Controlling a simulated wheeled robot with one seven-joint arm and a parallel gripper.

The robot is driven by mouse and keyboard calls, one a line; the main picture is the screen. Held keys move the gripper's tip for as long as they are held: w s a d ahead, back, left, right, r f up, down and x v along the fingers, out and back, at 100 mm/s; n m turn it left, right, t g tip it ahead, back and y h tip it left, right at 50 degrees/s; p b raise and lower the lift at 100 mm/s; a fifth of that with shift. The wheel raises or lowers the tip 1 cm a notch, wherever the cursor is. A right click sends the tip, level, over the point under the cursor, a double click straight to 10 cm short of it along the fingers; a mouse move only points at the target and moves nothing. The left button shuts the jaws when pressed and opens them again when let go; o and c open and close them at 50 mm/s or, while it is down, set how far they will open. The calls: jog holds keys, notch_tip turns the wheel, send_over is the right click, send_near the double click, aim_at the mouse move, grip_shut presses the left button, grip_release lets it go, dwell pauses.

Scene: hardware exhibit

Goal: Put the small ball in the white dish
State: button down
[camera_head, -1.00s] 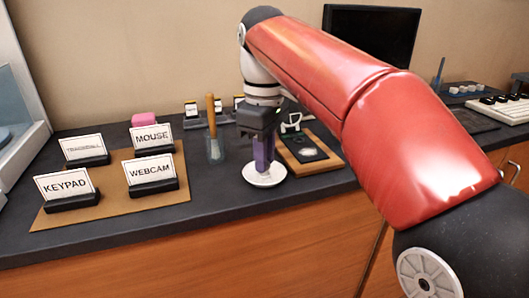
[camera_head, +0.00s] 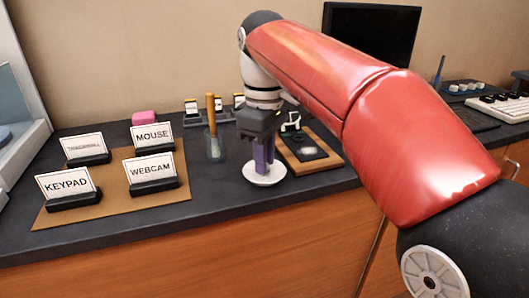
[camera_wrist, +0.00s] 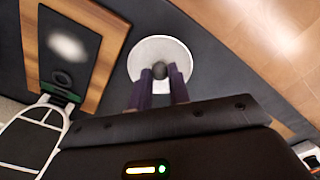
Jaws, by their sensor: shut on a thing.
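The white dish (camera_head: 264,176) stands on the dark counter near its front edge. My gripper (camera_head: 262,165) points down over it, with its purple fingertips low above the dish. In the wrist view the small dark grey ball (camera_wrist: 159,70) sits between the two fingertips of my gripper (camera_wrist: 159,74), and they are shut on it. The white dish (camera_wrist: 150,48) lies behind and around the ball in that view. Whether the ball touches the dish I cannot tell. In the head view the fingers hide the ball.
A wooden board with a dark inset (camera_head: 306,153) lies close on the right of the dish. A wooden-handled brush (camera_head: 212,125) stands to the left. Label cards in black holders, such as WEBCAM (camera_head: 152,170), sit on a brown mat (camera_head: 112,205).

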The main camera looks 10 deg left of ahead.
dwell(0.3)
jog(key=c, duration=0.8)
grip_release()
jog(key=shift+c, duration=0.2)
jog(key=shift+r+p, duration=1.3)
jog(key=shift+p, duration=0.05)
jog(key=shift+r, duration=2.15)
